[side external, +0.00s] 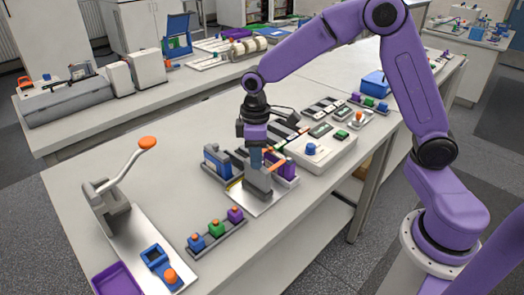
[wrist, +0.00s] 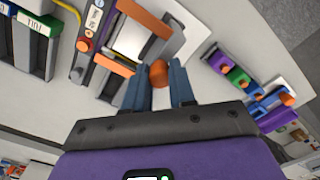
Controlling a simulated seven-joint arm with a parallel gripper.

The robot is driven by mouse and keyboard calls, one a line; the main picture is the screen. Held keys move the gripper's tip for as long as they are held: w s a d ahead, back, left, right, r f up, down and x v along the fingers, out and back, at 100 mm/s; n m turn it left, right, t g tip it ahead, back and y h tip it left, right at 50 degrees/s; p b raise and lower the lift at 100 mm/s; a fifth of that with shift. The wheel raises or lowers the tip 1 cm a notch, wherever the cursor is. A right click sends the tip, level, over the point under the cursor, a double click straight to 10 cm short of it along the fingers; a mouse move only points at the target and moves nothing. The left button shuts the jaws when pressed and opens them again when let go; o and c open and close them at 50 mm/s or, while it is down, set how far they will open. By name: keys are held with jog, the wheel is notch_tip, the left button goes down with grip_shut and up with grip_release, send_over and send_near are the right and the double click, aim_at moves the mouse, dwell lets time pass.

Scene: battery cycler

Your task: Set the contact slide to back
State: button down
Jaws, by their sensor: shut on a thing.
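My gripper (wrist: 158,85) is shut on an orange knob (wrist: 158,72), which shows between its two blue fingers in the wrist view. I take the knob to be the handle of the contact slide; the slide's body is largely hidden by my gripper. The knob is beside a fixture with a bright metal plate (wrist: 133,40) and orange bars (wrist: 113,65). In the side external view my gripper (side external: 257,167) points down over that fixture's plate (side external: 241,203), near the middle of the bench. The knob cannot be made out there, and the slide's exact position cannot be told.
A rack with blue, green and purple pieces (side external: 217,230) lies in front. A lever with an orange grip (side external: 147,143) stands at left, near a purple tray (side external: 117,280). A white box with a blue knob (side external: 315,153) is close on the right.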

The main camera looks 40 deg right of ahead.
jog(key=shift+a, duration=1.7)
jog(key=c, duration=0.9)
grip_release()
jog(key=shift+c, duration=0.2)
notch_tip(320, 180, up, 18)
jog(key=shift+f, duration=0.25)
